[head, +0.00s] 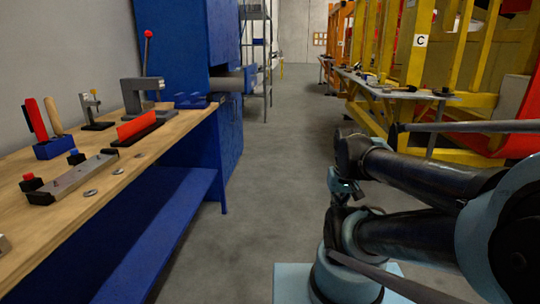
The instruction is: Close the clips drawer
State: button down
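A tall blue cabinet (180,50) stands beyond the far end of the workbench. A grey drawer-like part (231,82) sticks out of its aisle side, above a lower blue section. No label can be read, so I cannot tell whether this is the clips drawer, and its inside is hidden. My arm is folded at the right. A small dark end part with a teal light, probably my gripper (341,187), hangs below the arm's bend, well apart from the cabinet. Its fingers cannot be made out.
The wooden workbench (185,125) on the left carries clamps, a red-topped tool and small fixtures, with a blue shelf (165,230) below. Grey floor (285,130) runs clear up the aisle. A metal rack (257,50) stands behind the cabinet. Yellow frames (405,50) and a narrow table line the right.

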aim_at(245, 80)
jog(key=u, duration=0.25)
jog(key=i, duration=1.8)
jog(key=u, duration=0.25)
